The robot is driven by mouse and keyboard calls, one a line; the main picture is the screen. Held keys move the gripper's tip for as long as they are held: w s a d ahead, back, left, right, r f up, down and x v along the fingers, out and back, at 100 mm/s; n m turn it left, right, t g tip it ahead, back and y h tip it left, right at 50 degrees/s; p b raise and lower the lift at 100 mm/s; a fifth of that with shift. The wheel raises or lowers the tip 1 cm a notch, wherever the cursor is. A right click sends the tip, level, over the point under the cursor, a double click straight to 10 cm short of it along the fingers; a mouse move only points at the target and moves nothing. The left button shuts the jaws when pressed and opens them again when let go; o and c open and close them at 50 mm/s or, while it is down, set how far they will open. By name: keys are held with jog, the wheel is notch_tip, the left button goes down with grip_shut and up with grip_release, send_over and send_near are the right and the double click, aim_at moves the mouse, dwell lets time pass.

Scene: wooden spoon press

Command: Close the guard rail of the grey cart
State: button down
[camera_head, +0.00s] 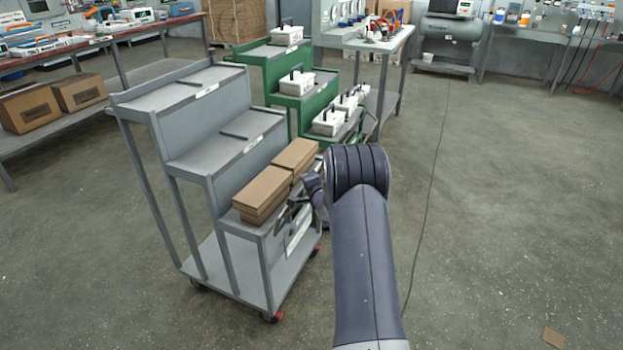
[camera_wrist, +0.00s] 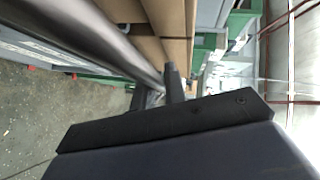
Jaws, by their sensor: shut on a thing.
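The grey cart (camera_head: 222,185) stands left of my arm, a stepped frame with three shelf tiers. My gripper (camera_head: 298,203) is at the front edge of its lowest tier, beside the cardboard boxes. In the wrist view, a smooth grey bar, seemingly the guard rail (camera_wrist: 115,45), runs diagonally to the dark fingers of my gripper (camera_wrist: 158,95). My gripper is shut on this rail. In the head view my wrist and fingers hide most of the rail, so I cannot tell its angle.
Two cardboard boxes (camera_head: 262,193) (camera_head: 296,156) sit on the cart's lowest tier. A green cart (camera_head: 290,90) with white cases stands close behind. A workbench (camera_head: 110,35) is at the left. The floor on the right is open, crossed by a thin cable (camera_head: 436,150).

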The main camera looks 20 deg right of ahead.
jog(key=shift+w+a+r+n+g+p, duration=0.1)
jog(key=shift+w+a+n+g+p, duration=0.2)
jog(key=shift+n+g+p, duration=0.15)
jog(key=c, duration=1.5)
grip_release()
jog(key=shift+o, duration=0.2)
jog(key=p+v, duration=0.1)
jog(key=v, duration=0.9)
jog(key=shift+s+p, duration=0.35)
jog(key=shift+p, duration=0.05)
jog(key=shift+a+r, duration=0.1)
jog(key=b+x, duration=0.2)
jog(key=x, duration=0.8)
jog(key=shift+w+f, duration=0.2)
jog(key=shift+w, duration=0.15)
